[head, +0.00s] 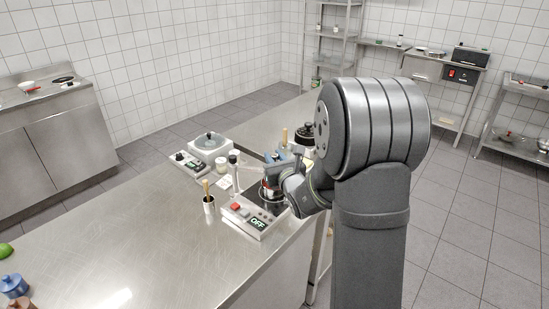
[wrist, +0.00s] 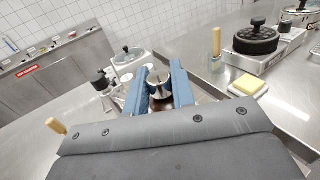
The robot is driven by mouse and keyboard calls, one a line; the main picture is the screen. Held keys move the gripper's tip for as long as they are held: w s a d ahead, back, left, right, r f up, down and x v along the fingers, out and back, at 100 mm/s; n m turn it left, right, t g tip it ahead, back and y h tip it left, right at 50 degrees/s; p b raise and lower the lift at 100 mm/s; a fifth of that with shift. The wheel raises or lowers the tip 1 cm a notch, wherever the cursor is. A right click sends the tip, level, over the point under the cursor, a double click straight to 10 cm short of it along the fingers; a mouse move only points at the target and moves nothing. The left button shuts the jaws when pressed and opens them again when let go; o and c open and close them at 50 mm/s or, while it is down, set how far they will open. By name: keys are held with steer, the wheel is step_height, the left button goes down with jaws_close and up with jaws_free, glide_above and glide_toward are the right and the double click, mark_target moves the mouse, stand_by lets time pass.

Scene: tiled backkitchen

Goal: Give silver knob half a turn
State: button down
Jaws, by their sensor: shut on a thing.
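The silver knob (wrist: 160,86) shows in the wrist view as a shiny rounded piece between the two blue fingers. My gripper (wrist: 162,78) is shut on it, one finger on each side. In the head view my gripper (head: 273,168) is low over the hot-plate unit (head: 246,222) near the counter's right edge. That unit has red buttons and a display reading OFF. The knob cannot be made out in the head view, where my gripper and arm cover that spot. Its turn angle cannot be told.
A glass-lidded pan (head: 208,142) on a white cooker stands behind to the left. A holder with a wooden-handled tool (head: 209,205) is close by. In the wrist view a black pot (wrist: 255,40), yellow sponge (wrist: 247,87) and wooden-handled brush (wrist: 216,48) are right. The front counter is mostly clear.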

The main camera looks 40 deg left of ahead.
steer(key=c, duration=1.3)
jaws_free()
steer(key=shift+o, duration=0.2)
steer(key=v, duration=1.7)
steer(key=shift+d, duration=0.2)
steer(key=shift+r, duration=0.1)
